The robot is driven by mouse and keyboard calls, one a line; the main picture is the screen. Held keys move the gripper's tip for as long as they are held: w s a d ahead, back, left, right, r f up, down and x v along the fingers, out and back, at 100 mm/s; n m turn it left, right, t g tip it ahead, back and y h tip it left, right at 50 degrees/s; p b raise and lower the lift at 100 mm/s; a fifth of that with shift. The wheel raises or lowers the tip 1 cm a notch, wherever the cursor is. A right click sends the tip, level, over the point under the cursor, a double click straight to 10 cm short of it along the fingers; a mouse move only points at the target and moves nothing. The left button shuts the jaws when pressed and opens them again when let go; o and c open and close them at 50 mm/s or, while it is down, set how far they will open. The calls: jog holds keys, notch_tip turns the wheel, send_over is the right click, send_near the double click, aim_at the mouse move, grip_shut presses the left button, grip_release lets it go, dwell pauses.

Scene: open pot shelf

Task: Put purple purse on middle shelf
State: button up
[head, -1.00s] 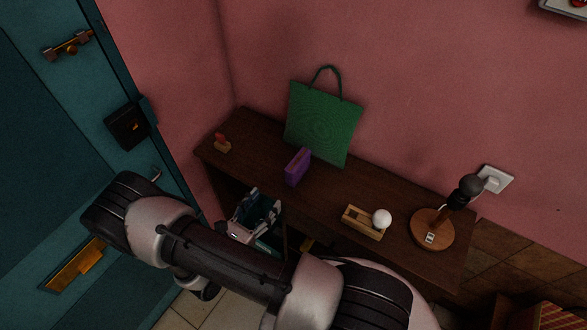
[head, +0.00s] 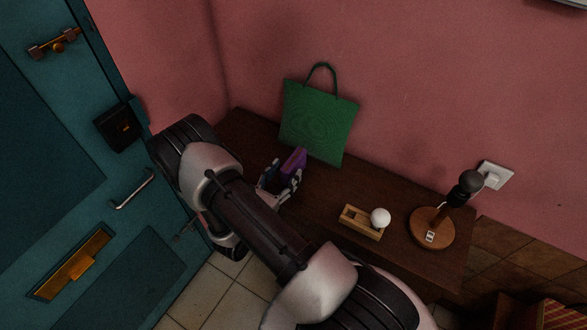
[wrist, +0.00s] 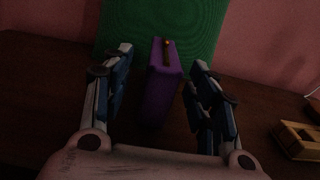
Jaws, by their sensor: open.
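The purple purse (head: 295,160) stands upright on the dark wooden top of the shelf unit (head: 330,195), in front of the green bag. My gripper (head: 282,178) is right at it, with its fingers open. In the wrist view the purse (wrist: 163,85) stands between the two open fingers of my gripper (wrist: 162,100), with a visible gap at the right finger. A gold clasp shows on the purse's top. The middle shelf is hidden under the top and behind my arm.
A green bag (head: 318,125) leans on the pink wall behind the purse. A wooden block (head: 358,222) with a white ball (head: 380,217) and a lamp on a round wooden base (head: 432,228) stand to the right. A teal door (head: 60,170) is at the left.

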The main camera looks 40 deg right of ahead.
aim_at(291, 167)
jog(key=x, duration=0.3)
jog(key=shift+d+f+b, duration=0.1)
jog(key=shift+d+b, duration=0.2)
grip_shut()
dwell(0.4)
notch_tip(291, 167, up, 20)
jog(key=p, duration=0.6)
jog(key=w+a+f+n+t+y, duration=0.1)
jog(key=a+n+t+y, duration=0.3)
jog(key=a, duration=0.6)
jog(key=w+a+f+n+t+y, duration=0.1)
jog(key=a+n+t+y, duration=0.3)
jog(key=a, duration=0.6)
jog(key=shift+a+f+t, duration=0.3)
jog(key=shift+a+t, duration=0.05)
jog(key=shift+t, duration=0.15)
